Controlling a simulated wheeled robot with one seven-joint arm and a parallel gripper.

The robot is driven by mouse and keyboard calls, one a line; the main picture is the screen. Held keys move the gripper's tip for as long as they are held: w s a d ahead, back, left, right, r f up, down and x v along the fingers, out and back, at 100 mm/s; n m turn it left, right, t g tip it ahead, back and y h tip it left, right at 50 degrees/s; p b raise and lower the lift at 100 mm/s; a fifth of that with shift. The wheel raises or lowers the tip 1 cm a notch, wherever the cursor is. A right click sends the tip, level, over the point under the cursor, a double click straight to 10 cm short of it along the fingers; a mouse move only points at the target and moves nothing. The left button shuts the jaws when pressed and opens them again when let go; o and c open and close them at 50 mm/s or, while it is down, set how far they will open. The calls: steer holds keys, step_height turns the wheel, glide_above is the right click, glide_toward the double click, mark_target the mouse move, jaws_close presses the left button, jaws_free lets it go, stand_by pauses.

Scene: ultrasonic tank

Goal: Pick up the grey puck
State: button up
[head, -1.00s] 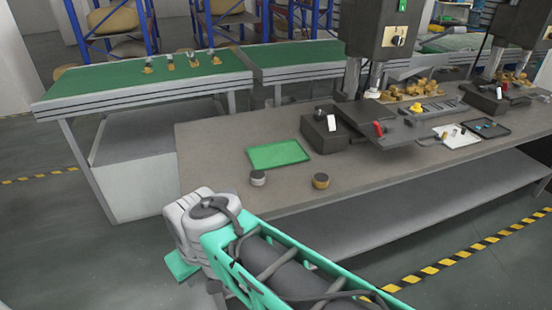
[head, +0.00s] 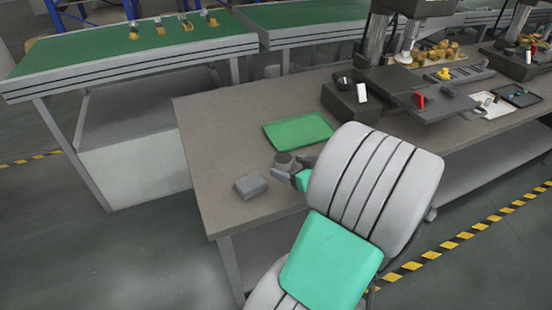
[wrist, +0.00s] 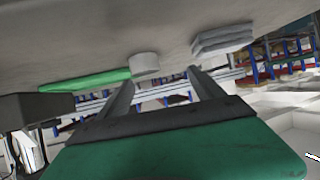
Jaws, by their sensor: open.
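The grey puck (head: 284,161) is a short round cylinder standing on the workbench, in front of the green tray (head: 298,131). My gripper (head: 292,168) is open and empty at its right, close to it, with the fingers pointing toward it. In the wrist view, which is upside down, the puck (wrist: 145,65) shows just beyond the gap between the two open fingers (wrist: 161,78), nearer the left one. Whether a finger touches it I cannot tell. My arm covers part of the bench to the right.
A grey rectangular block (head: 250,186) lies left of the puck, near the bench's front edge. A dark box (head: 345,100) and a press base stand behind to the right. The bench (head: 215,135) is clear left of the tray.

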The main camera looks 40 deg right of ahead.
mark_target(285, 159)
steer(key=shift+w+d+m+t+h, duration=0.15)
steer(key=shift+d+m+t+h, duration=0.25)
steer(key=shift+d, duration=0.7)
steer(key=x, duration=0.6)
steer(key=shift+w+d+f+p, duration=0.15)
steer(key=shift+f+p, duration=0.2)
steer(key=shift+f, duration=0.2)
jaws_close()
